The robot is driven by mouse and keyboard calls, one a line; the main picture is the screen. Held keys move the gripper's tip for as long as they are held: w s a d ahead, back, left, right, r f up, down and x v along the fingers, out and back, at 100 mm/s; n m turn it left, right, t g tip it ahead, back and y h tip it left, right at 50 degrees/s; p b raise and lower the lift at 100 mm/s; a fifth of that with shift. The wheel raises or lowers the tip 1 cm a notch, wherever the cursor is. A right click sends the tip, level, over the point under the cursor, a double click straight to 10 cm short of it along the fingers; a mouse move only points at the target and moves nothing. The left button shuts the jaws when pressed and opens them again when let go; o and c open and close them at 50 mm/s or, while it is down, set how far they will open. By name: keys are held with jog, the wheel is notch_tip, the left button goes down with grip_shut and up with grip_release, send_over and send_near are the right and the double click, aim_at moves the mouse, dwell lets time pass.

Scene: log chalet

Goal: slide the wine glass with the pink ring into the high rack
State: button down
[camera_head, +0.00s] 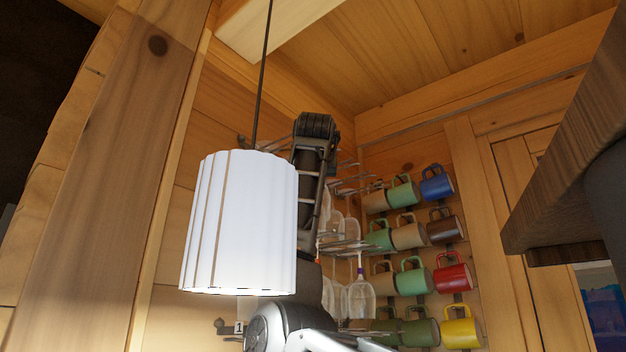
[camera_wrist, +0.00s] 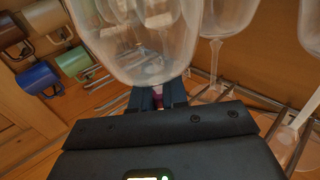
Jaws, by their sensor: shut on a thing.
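In the wrist view my gripper (camera_wrist: 157,92) is shut on the stem of a clear wine glass (camera_wrist: 140,50). A small pink-magenta spot, likely its ring (camera_wrist: 158,101), shows between the fingers. The bowl fills the upper middle, in front of the fingers. In the head view my gripper cannot be made out behind my arm and the lamp. The high rack (camera_head: 347,189) is a set of thin metal rods on the back wall, right of my arm. In the wrist view metal rods (camera_wrist: 272,103) run close beside the gripper; I cannot tell which rack they belong to.
A white pendant lamp (camera_head: 240,225) hangs in front of my arm. Several coloured mugs (camera_head: 453,278) hang to the right.

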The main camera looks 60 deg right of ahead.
jog(key=c, duration=1.1)
grip_release()
jog(key=shift+w+a, duration=0.1)
jog(key=shift+w, duration=0.05)
jog(key=shift+b+v, duration=1.15)
jog(key=shift+v, duration=2.3)
dwell(0.7)
jog(key=shift+a, duration=0.1)
dwell(0.5)
